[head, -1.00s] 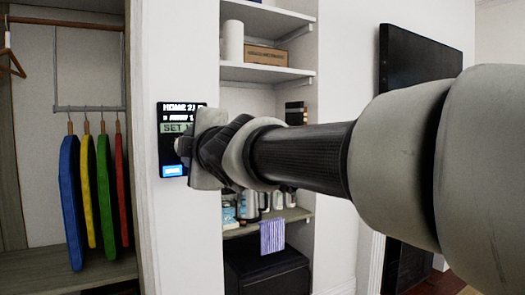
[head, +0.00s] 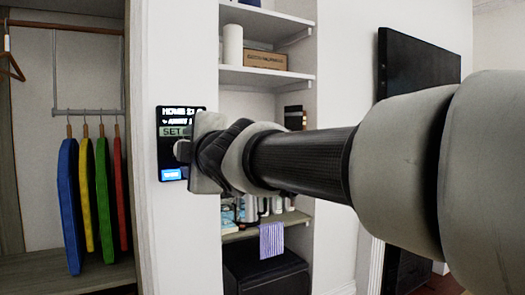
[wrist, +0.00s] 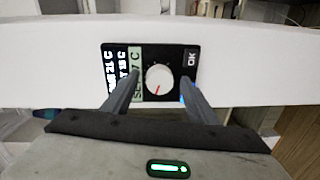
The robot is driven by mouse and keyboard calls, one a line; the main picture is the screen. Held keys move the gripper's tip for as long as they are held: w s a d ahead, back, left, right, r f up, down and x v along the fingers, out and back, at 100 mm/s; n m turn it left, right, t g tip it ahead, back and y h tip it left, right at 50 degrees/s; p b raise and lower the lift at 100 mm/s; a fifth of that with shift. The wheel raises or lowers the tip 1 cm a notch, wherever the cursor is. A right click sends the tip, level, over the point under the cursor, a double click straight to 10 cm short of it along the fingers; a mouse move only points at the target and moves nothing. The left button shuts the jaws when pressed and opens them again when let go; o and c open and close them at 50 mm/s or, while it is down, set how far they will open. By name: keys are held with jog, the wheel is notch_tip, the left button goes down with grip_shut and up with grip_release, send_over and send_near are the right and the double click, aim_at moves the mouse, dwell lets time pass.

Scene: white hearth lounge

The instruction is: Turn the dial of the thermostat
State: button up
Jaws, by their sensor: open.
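The thermostat (head: 171,165) is a black panel with a lit screen on the white wall, partly hidden by my gripper in the head view. In the wrist view the thermostat (wrist: 151,51) appears turned sideways. Its round white dial (wrist: 159,79) has a red mark pointing toward the lower part of the picture. My gripper (wrist: 159,88) is open, with one finger on each side of the dial. No finger visibly touches the dial; exact depth is hard to tell. In the head view my gripper (head: 183,150) is in front of the panel.
An open wardrobe with several colored hanging items (head: 92,200) is at the left. A shelf niche (head: 268,75) with kettles and a striped cloth (head: 271,240) is right of the thermostat. A black television (head: 415,75) is on the wall behind my arm.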

jog(key=p+v, duration=0.4)
jog(key=v, duration=1.3)
jog(key=shift+p, duration=0.35)
jog(key=shift+d, duration=0.1)
jog(key=d+f+m+g+h, duration=0.3)
jog(key=d+f+m+h, duration=0.5)
jog(key=d+f+m, duration=0.75)
jog(key=s+d+f+m+g, duration=0.3)
jog(key=s+f+m, duration=0.1)
jog(key=s+f, duration=0.15)
jog(key=s+d+f+m+g, duration=0.3)
jog(key=s+d+f+m, duration=0.15)
jog(key=f, duration=0.25)
notch_tip(320, 180, up, 19)
jog(key=n+p, duration=0.1)
jog(key=p, duration=1.8)
jog(key=shift+a+r+h, duration=0.2)
jog(key=shift+a+h, duration=0.2)
